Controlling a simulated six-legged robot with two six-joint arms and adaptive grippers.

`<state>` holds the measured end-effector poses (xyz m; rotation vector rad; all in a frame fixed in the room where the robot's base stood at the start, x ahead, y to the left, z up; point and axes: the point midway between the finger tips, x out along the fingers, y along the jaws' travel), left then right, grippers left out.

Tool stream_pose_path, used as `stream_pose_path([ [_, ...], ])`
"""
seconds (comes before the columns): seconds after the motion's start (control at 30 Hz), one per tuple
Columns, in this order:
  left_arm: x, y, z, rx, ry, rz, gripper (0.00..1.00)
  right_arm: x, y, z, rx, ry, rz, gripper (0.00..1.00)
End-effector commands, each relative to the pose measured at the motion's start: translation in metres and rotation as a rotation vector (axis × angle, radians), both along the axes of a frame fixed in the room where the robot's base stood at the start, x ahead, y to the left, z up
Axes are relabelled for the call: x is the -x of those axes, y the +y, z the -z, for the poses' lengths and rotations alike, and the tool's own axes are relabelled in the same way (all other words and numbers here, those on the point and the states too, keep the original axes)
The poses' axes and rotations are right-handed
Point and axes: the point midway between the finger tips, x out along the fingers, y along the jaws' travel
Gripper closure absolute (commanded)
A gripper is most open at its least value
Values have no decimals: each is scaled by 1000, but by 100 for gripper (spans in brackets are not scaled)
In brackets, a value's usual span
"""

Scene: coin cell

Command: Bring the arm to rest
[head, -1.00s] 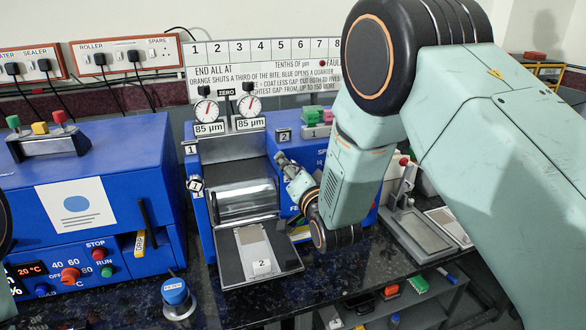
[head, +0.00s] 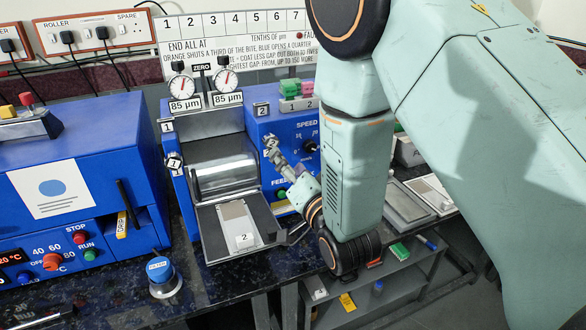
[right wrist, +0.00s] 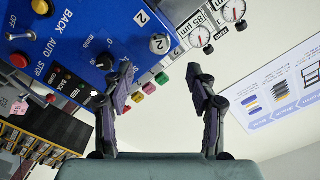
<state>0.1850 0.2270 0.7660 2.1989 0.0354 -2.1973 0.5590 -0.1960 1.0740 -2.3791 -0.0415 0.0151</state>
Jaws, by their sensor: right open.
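My right gripper (head: 271,150) is in front of the blue roller machine's right part, beside the steel roller (head: 224,174). In the right wrist view its two fingers (right wrist: 160,88) stand wide apart with nothing between them. My right arm (head: 352,165) comes in from the upper right and bends down in front of the machine. My left gripper does not show in the head view.
The roller machine's tray (head: 207,228) holds a pale strip with a tag marked 2 (head: 244,240). A blue oven-like box (head: 75,190) stands at left, a blue-topped knob (head: 160,271) on the dark bench (head: 115,300). A grey shelf unit (head: 375,300) stands below right.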

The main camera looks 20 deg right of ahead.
Motion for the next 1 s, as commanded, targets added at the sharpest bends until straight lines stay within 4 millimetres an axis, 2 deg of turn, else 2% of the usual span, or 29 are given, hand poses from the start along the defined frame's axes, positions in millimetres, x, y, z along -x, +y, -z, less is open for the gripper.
stream_pose_path([
  [0.2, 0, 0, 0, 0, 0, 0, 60, 14, 0, 0, 0, -1, 0, 42],
  [0.63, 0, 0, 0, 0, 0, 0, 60, 14, 0, 0, 0, 0, 0, 42],
  [0.7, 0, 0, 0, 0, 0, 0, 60, 16, -1, 5, 7, 15, 2, 42],
  [0.77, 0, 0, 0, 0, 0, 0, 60, 20, -3, 19, 27, 58, 6, 42],
  [0.83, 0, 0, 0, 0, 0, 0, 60, 29, -7, 45, 68, 145, 11, 42],
  [1.0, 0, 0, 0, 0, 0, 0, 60, 75, -19, 134, 218, 455, -10, 42],
])
